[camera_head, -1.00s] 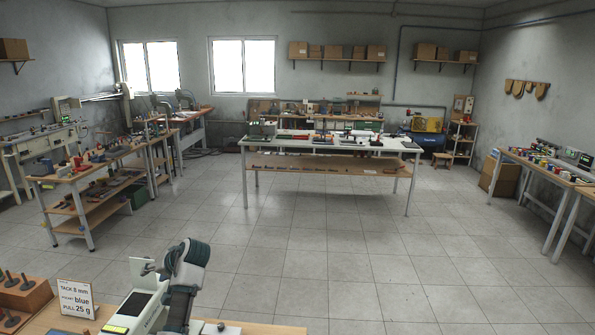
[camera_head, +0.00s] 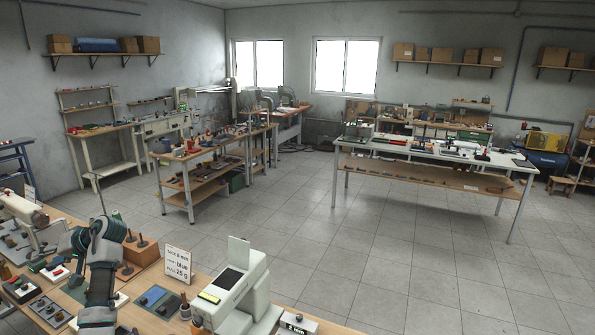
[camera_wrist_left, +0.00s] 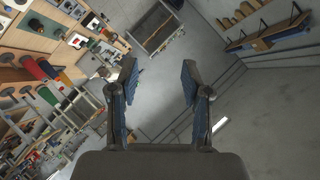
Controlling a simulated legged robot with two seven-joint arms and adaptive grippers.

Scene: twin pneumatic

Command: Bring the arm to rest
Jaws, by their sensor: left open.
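My left arm (camera_head: 102,265) rises from the lower left of the head view, over the near workbench. It stands left of the white sign and in front of a brown block with pegs. My left gripper (camera_wrist_left: 158,80) shows clearly in the wrist view. Its two dark, blue-padded fingers are spread apart with nothing between them. Behind the gap are the grey floor and wall, out of reach. The fingertips are hard to make out in the head view. My right gripper is in neither view.
The near workbench (camera_head: 210,283) carries a white sign (camera_head: 177,263), a white machine (camera_head: 232,290), a brown peg block (camera_head: 140,249) and small trays with parts. A white-topped table (camera_head: 430,154) and shelved benches stand farther back. The floor (camera_head: 400,260) between is clear.

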